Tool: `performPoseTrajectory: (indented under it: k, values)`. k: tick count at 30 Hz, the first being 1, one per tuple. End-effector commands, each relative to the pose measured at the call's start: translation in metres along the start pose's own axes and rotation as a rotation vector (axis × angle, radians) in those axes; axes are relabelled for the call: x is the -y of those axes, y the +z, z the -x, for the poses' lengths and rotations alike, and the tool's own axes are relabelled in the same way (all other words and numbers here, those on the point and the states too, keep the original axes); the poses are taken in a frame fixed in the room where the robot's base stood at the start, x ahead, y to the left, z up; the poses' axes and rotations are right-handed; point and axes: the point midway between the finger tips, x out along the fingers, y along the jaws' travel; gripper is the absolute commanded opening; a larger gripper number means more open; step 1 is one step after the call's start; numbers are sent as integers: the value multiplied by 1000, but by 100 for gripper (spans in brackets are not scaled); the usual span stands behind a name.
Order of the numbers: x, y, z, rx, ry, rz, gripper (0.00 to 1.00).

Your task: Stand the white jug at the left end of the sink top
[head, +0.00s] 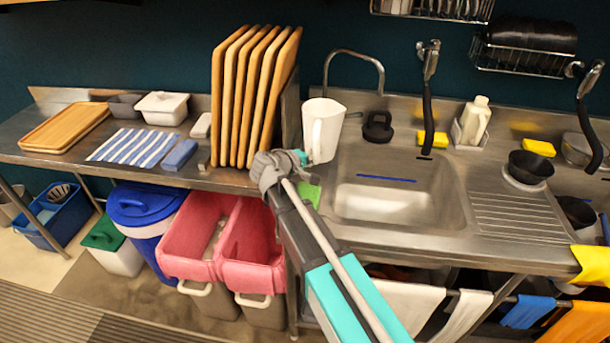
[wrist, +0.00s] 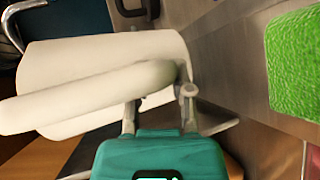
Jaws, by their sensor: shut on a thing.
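The white jug (head: 327,128) is upright at the left end of the sink top (head: 315,225), left of the basin, in the head view. Its handle faces my gripper. My gripper (head: 302,157) is shut on the jug at the handle's lower part. In the wrist view the jug (wrist: 105,62) lies across the picture, with its handle in front and the fingers (wrist: 160,105) at its base end. The base looks at or very near the steel surface; I cannot tell if it touches.
A green sponge (head: 308,194) lies just in front of the jug; it also shows in the wrist view (wrist: 296,62). Upright wooden boards (head: 255,95) stand close on the left. The tap (head: 352,55) and a black object (head: 377,128) are behind and right. The basin (head: 385,205) is right.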

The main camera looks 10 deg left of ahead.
Motion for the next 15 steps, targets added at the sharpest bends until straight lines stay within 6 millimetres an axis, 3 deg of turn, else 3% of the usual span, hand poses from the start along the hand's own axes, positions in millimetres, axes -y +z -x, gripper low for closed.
performPoseTrajectory:
  k: [4,15]
  values:
    - [13,-10,-4,1,0,0,0]
    - [15,-13,-4,2,0,-1,0]
